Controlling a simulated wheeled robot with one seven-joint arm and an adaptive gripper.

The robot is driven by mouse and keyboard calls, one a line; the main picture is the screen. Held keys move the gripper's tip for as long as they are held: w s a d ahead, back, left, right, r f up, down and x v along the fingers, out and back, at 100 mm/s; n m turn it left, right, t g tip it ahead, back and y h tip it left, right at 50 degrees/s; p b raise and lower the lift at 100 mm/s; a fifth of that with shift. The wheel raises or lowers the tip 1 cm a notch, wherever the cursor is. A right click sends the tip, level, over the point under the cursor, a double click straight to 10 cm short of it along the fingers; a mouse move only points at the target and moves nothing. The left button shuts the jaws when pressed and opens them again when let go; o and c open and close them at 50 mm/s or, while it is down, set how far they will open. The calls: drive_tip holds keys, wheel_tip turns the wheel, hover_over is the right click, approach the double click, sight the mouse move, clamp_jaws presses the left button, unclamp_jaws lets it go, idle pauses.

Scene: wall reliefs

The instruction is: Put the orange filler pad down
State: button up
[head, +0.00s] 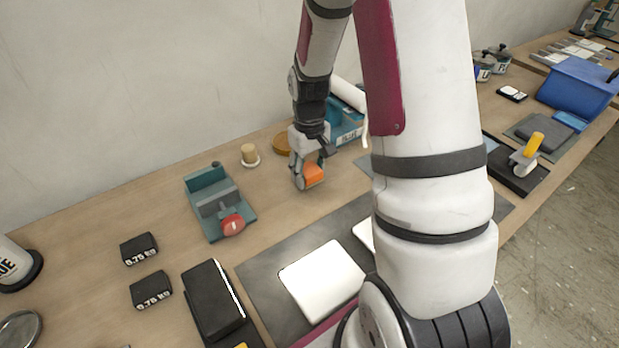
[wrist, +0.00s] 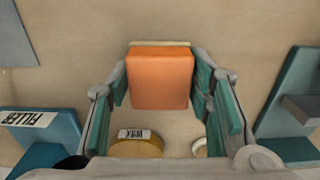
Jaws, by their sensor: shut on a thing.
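The orange filler pad (head: 314,175) is in my gripper (head: 308,180), low over the wooden table in the head view. In the wrist view the pad (wrist: 160,78) sits between the two teal-lined fingers of my gripper (wrist: 160,88), which are closed on its sides. A pale strip shows along the pad's far edge. The pad's underside is hidden, so I cannot tell whether it touches the table.
A teal clamp-like fixture (head: 218,203) with a red knob stands left of my gripper. A teal FILLER box (head: 346,130) and a round WAX tin (wrist: 137,148) are close by. Black weights (head: 139,249) and a dark mat (head: 262,280) with white tiles lie nearer.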

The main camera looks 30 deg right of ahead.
sight(309, 179)
drive_tip(key=shift+f, duration=1.4)
drive_tip(key=shift+f, duration=0.2)
drive_tip(key=o, duration=1.1)
drive_tip(key=shift+r, duration=0.1)
